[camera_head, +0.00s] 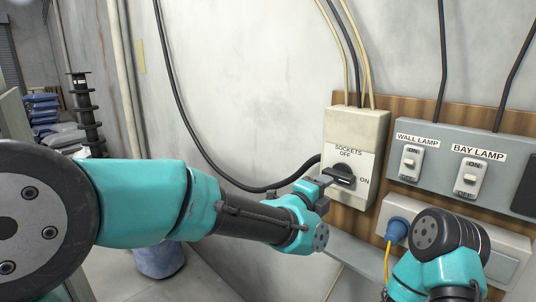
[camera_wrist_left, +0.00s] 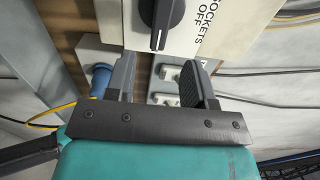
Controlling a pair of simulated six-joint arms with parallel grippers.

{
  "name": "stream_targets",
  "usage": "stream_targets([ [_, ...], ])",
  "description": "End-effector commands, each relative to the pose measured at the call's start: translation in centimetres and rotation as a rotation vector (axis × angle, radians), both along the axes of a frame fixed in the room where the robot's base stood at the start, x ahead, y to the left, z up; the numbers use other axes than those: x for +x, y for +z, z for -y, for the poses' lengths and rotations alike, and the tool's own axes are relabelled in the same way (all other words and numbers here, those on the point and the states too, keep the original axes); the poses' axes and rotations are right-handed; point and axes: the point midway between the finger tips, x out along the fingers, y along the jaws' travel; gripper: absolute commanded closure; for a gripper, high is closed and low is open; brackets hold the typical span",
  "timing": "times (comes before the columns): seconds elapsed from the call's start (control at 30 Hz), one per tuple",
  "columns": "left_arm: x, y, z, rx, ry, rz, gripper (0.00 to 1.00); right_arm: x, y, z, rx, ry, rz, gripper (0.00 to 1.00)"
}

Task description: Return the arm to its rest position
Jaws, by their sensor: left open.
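My left gripper (camera_head: 322,182) is at the front of the pale sockets switch box (camera_head: 357,130), close to its dark rotary knob (camera_head: 344,174). In the left wrist view the two jaws (camera_wrist_left: 161,88) are open and apart, with nothing between them. The knob (camera_wrist_left: 163,20) stands beyond the jaws, and its white mark points toward the ON side. I cannot tell whether a finger touches the knob. My right arm (camera_head: 445,262) shows at the lower right; its gripper is out of view.
A grey panel (camera_head: 440,181) with the wall lamp switch (camera_head: 411,162) and bay lamp switch (camera_head: 470,178) is on the right. Below, a blue plug (camera_head: 397,231) with a yellow cord sits in a socket strip. Black cable hangs along the wall.

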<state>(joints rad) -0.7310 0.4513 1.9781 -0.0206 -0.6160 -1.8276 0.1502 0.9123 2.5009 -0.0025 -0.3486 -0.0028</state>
Motion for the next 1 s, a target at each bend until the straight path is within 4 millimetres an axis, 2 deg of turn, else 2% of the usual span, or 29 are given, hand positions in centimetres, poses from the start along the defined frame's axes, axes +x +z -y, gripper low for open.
stream_targets([
  [0.6,6.6,-0.1,6.5,-0.001,0.000,-0.001,0.51,0.0,0.0,0.0,0.000,0.000,0.000,0.22],
  [1.0,6.5,0.4,6.3,-0.194,0.000,-0.188,0.51,0.0,0.0,0.0,0.000,0.000,0.000,0.22],
])
